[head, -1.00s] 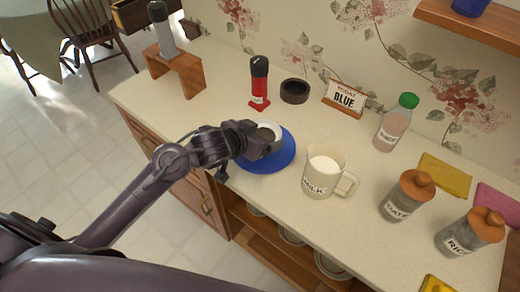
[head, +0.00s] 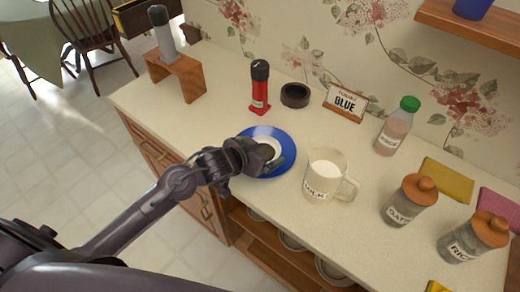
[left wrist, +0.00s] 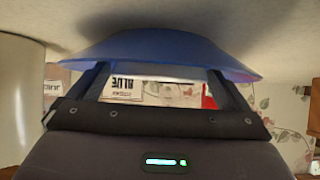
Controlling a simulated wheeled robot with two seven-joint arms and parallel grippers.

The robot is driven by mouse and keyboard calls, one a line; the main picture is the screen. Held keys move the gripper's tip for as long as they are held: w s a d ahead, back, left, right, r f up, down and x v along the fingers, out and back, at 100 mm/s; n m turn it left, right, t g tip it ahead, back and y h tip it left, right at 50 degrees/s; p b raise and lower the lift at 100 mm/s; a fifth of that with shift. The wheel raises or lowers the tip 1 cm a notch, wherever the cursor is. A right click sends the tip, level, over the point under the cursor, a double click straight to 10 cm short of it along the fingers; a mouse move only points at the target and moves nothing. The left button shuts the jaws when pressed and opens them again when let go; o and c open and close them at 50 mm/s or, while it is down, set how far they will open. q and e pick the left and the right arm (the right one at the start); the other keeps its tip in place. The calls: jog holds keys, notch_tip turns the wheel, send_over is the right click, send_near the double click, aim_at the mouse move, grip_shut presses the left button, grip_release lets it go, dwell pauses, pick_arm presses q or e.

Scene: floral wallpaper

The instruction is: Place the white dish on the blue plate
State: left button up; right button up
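The blue plate (head: 283,141) lies on the counter, with its broad rim showing around the white dish. The white dish (head: 268,140) sits on the plate, roughly in its middle. My left gripper (head: 268,163) is low at the near side of the dish and hides part of it. In the left wrist view, which is upside down, the plate (left wrist: 165,45) spans the top and a pale strip shows under it between two spread fingers. The fingers look apart, with the background showing between them. My right gripper is not in view.
A milk pitcher (head: 322,178) stands close right of the plate. A red bottle (head: 259,88), dark ring (head: 295,95) and sign reading BLUE (head: 345,102) stand behind. Jars (head: 409,201) and a green-capped bottle (head: 398,127) are farther right. The counter left of the plate is clear.

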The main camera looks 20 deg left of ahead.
pick_arm(q)
jog(key=shift+r, duration=0.15)
jog(key=v, duration=1.2)
jog(key=shift+p, duration=0.4)
